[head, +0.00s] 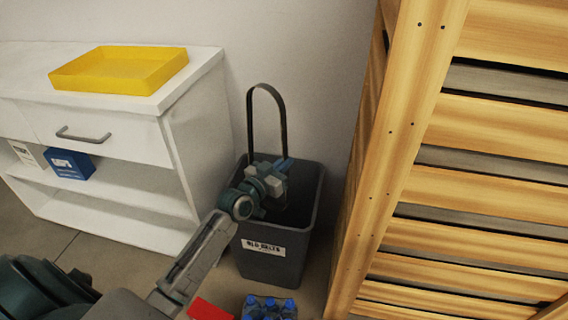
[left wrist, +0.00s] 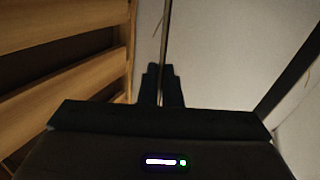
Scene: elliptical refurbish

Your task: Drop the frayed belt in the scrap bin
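The frayed belt (head: 250,120) is a dark, narrow loop standing up in an arch above the bin. Its lower ends go behind my left gripper (head: 281,167). In the left wrist view one strand of the belt (left wrist: 165,30) runs up from between the fingers of the left gripper (left wrist: 160,75), which is closed on it. Another dark strand shows at the right. The scrap bin (head: 275,267) is a dark grey open container with a white label that seems to read "OLD BELTS". My left gripper is over the bin's opening. The right gripper is not seen.
A wooden slatted crate or rack (head: 400,150) stands close on the bin's right. A white cabinet (head: 185,150) with a yellow tray (head: 120,72) on top stands at the left. Several blue-capped bottles (head: 268,306) and a red object (head: 208,310) are in front of the bin.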

